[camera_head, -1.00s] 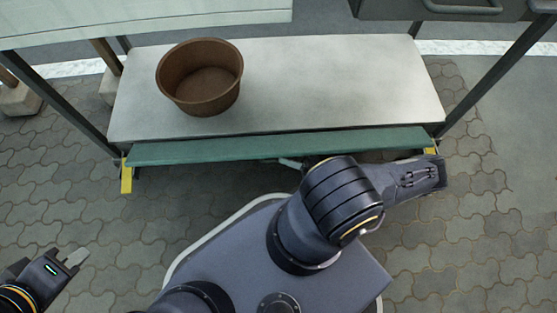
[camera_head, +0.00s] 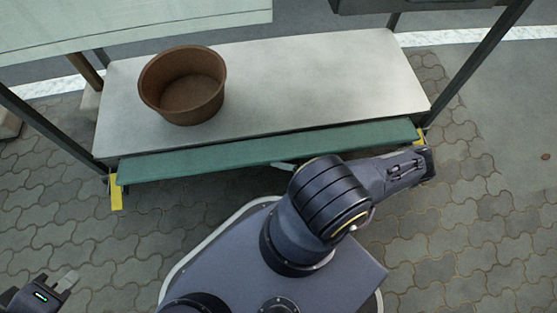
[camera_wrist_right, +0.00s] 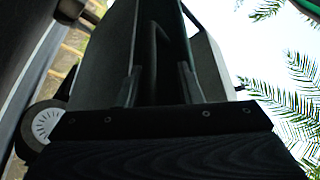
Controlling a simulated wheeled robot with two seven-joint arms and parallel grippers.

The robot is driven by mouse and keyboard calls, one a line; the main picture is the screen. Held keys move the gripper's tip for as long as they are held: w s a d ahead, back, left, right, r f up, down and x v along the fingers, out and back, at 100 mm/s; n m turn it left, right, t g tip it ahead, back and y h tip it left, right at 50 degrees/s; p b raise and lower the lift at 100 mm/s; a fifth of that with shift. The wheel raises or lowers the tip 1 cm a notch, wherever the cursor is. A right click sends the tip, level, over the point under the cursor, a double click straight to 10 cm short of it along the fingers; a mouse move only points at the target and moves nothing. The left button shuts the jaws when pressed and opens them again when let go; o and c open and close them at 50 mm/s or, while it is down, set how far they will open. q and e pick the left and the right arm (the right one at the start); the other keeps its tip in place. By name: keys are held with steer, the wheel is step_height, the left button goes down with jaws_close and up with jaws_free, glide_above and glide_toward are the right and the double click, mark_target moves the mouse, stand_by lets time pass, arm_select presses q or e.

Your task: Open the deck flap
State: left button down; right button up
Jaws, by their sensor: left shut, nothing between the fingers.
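The deck flap is the long green board (camera_head: 265,150) along the front edge of the pale deck (camera_head: 300,85). It shows as a narrow band, with a yellow bracket at each end. My right arm crosses in front of the flap's right half. Its gripper is hidden in the head view. In the right wrist view my right gripper (camera_wrist_right: 160,85) has its two fingers apart, with dark panels and a curved bar beyond them. I cannot tell whether it touches the flap. My left gripper (camera_head: 68,281) is shut and empty at the lower left, well away from the flap.
A brown round pot (camera_head: 182,86) stands on the deck's left part. Dark posts rise at both sides of the deck. A yellow bracket (camera_head: 116,192) hangs at the flap's left end. Paving is clear to the left and right.

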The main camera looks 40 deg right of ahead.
steer(key=shift+s, duration=0.1)
steer(key=v, duration=0.7)
steer(key=shift+s+d+p, duration=0.2)
steer(key=shift+d+p, duration=0.05)
steer(key=shift+p, duration=0.1)
steer(key=shift+f, duration=0.1)
